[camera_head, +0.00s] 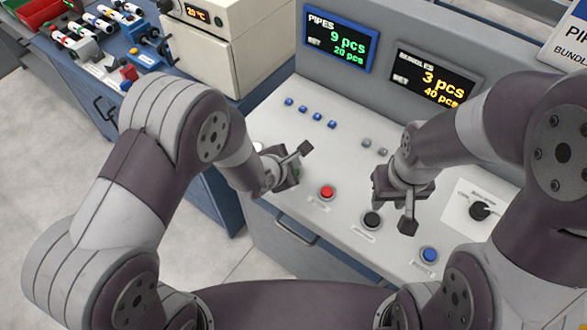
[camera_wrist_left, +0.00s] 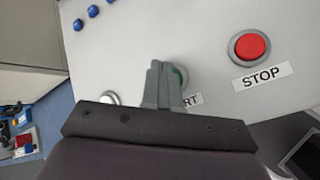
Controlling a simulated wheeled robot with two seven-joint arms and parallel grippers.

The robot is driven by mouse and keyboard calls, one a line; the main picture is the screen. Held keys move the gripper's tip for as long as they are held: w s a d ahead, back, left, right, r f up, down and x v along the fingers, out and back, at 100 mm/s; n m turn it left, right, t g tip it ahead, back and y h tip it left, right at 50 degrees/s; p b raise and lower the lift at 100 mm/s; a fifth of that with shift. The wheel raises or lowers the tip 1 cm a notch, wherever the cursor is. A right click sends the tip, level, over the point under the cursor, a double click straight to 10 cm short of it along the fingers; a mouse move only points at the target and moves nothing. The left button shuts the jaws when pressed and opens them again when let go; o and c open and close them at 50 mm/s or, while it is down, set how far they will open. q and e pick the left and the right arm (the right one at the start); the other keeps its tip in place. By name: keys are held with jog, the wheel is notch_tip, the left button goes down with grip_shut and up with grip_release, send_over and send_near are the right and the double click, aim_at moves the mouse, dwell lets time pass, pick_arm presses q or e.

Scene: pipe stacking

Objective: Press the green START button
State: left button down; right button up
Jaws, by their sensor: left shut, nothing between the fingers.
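My left gripper (camera_head: 304,149) is shut and empty over the left part of the panel. In the left wrist view its closed fingers (camera_wrist_left: 162,70) stand in front of the green START button (camera_wrist_left: 182,76), covering most of it. Only a green sliver, part of its pale ring and the end of the START label (camera_wrist_left: 193,99) show. I cannot tell whether the fingertips touch the button. In the head view the gripper also hides most of the button. My right gripper (camera_head: 408,224) looks shut and empty, above the panel near the black button.
The grey panel (camera_head: 262,118) also carries a red STOP button (camera_head: 327,192), a black button (camera_head: 371,219), a blue button (camera_head: 429,254) and a rotary knob (camera_head: 480,210). Several small blue buttons lie behind. Two displays (camera_head: 340,42) stand at the back.

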pick_arm(q)
jog(key=shift+f, duration=0.15)
jog(key=shift+f, duration=0.25)
jog(key=shift+f+b, duration=0.4)
jog(key=shift+b, duration=0.05)
dwell(0.6)
dwell(0.4)
jog(key=shift+r+p, duration=0.8)
jog(key=shift+r, duration=0.05)
notch_tip(320, 180, up, 5)
jog(key=p, duration=0.5)
dwell(0.4)
